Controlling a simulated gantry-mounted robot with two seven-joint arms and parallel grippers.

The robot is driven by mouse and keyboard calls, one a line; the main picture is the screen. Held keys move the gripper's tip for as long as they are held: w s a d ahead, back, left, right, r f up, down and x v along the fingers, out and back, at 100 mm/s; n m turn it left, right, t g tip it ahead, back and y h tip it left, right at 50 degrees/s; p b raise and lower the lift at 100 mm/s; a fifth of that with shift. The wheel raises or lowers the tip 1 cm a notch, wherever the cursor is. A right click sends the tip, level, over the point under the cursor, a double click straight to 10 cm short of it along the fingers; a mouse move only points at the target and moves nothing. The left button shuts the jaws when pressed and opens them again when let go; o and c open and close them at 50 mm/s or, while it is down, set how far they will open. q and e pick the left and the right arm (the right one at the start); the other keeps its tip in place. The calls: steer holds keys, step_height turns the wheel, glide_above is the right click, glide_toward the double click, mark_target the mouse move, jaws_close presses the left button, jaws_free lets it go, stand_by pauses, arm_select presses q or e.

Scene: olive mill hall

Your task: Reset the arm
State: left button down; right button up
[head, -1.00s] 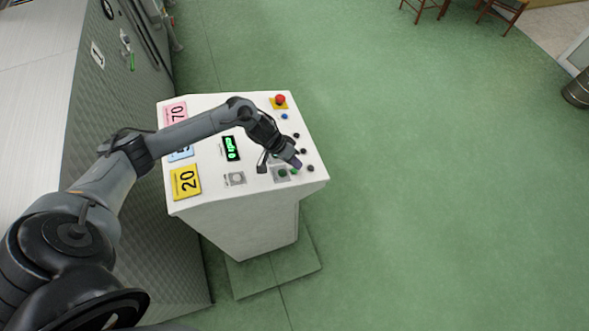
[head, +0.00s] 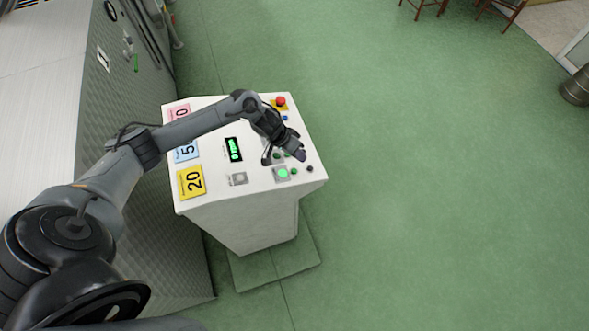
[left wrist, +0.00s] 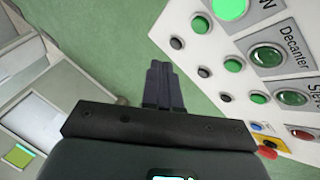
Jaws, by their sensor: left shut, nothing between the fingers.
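My left gripper (head: 300,156) is over the right part of the white control console (head: 240,203). Its fingers also show in the left wrist view (left wrist: 163,84), closed together with nothing between them. A green lamp button (head: 282,174) near the console's front edge is lit bright; it also shows at the top of the left wrist view (left wrist: 230,7). The fingertips are beside the buttons; in the left wrist view green floor lies behind them. My right gripper is in neither view.
A red emergency button (head: 280,101) stands at the console's far corner. A green digital display (head: 234,150) and a yellow "20" card (head: 191,182) lie on the top. A grey machine (head: 130,190) flanks the console on the left. The floor to the right is open.

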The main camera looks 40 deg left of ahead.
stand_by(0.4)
arm_select(q)
steer(key=s+d+m+t+y, duration=0.1)
steer(key=s+d+m+t, duration=0.25)
steer(key=d, duration=1.15)
steer(key=s+a+r+g+y, duration=0.2)
steer(key=s+r, duration=0.2)
steer(key=s, duration=0.6)
steer(key=s+a+r+n+g+y, duration=0.1)
steer(key=s+r, duration=0.3)
steer(key=s, duration=0.6)
steer(key=shift+a+g+y, duration=0.35)
steer(key=shift+a+y, duration=0.05)
steer(key=shift+a, duration=0.25)
